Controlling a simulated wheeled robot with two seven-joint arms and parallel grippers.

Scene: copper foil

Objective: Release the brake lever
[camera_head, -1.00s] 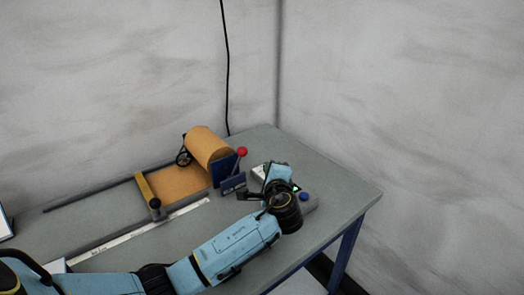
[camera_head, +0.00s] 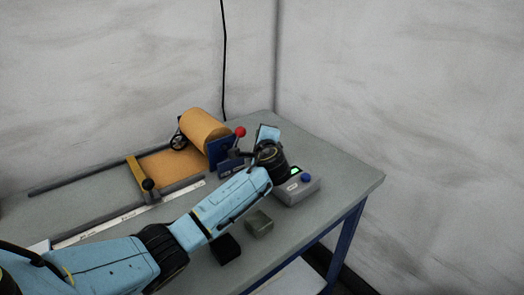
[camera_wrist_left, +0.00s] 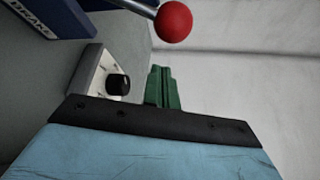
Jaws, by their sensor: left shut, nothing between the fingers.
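The brake lever has a red ball knob (camera_head: 240,132) on a metal rod and stands up from a dark blue bracket (camera_head: 221,152) beside the copper roll. In the left wrist view the red knob (camera_wrist_left: 175,20) is at the top, with a corner of the labelled blue bracket (camera_wrist_left: 62,16) at upper left. My left gripper (camera_head: 236,154) is just below and beside the lever, partly hidden by its own wrist. Its green fingers (camera_wrist_left: 162,88) are together and empty in the wrist view, below the knob with a visible gap. My right gripper is out of view.
A copper foil roll (camera_head: 204,130) feeds a sheet under a yellow bar (camera_head: 141,172). A grey device (camera_head: 300,190) with a blue button stands right of my wrist. A black block (camera_head: 225,249) and a greenish block (camera_head: 259,223) lie in front. A knobbed box (camera_wrist_left: 97,75) is near the gripper.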

